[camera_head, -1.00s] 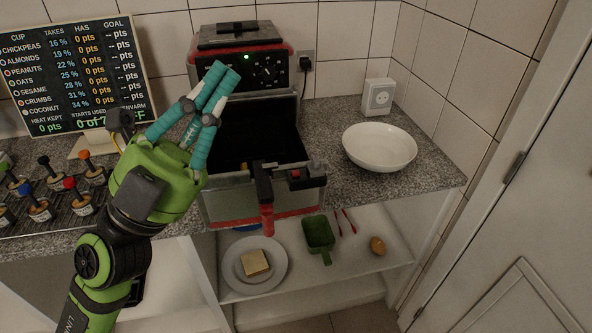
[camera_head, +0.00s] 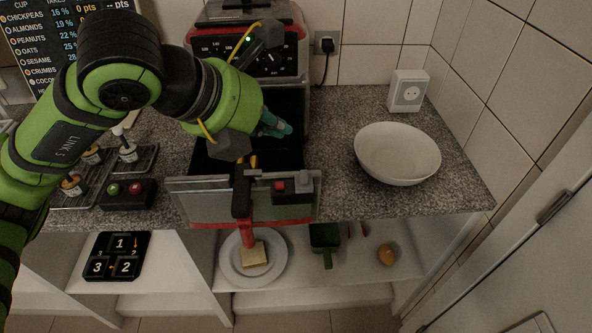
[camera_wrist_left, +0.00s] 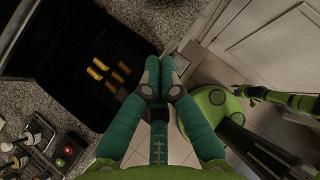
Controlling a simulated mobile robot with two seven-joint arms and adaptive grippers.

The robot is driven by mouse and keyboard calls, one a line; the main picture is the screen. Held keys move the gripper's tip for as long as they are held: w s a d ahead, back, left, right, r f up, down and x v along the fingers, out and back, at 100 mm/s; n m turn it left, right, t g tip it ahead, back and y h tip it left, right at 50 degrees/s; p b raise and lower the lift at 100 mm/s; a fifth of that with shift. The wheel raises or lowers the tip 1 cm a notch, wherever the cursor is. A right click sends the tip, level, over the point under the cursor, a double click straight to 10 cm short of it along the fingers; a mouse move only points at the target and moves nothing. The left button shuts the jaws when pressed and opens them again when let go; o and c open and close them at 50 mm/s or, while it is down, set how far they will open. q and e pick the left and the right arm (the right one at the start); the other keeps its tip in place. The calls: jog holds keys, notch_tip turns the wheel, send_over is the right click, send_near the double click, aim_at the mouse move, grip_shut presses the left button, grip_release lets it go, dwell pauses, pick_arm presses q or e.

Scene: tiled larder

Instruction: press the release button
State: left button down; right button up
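The air fryer (camera_head: 265,53) stands at the back with its drawer (camera_head: 195,200) pulled out over the counter edge. The drawer (camera_wrist_left: 65,65) there holds several yellow-brown pieces (camera_wrist_left: 108,72). My right gripper does not show.
A box with green and red buttons (camera_head: 127,194) lies left. The shelf below holds a plate (camera_head: 232,268) with bread and a green scoop (camera_head: 324,237).

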aim_at(276, 187)
pick_arm(q)
jog(key=f+b, duration=0.2)
jog(key=f, duration=0.2)
jog(key=f+b, duration=0.2)
jog(key=f, duration=0.2)
jog(key=shift+s+a, duration=0.15)
jog(key=shift+a, duration=0.05)
jog(key=shift+f+b, duration=0.45)
jog(key=shift+b, duration=0.3)
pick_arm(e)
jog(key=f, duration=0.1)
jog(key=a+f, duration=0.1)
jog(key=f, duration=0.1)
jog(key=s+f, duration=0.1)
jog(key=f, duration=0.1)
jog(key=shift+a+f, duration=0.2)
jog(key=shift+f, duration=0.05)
pick_arm(q)
jog(key=shift+r, duration=0.1)
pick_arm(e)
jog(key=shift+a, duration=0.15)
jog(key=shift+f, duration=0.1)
pick_arm(q)
jog(key=shift+f+b, duration=0.5)
jog(key=shift+b, duration=0.3)
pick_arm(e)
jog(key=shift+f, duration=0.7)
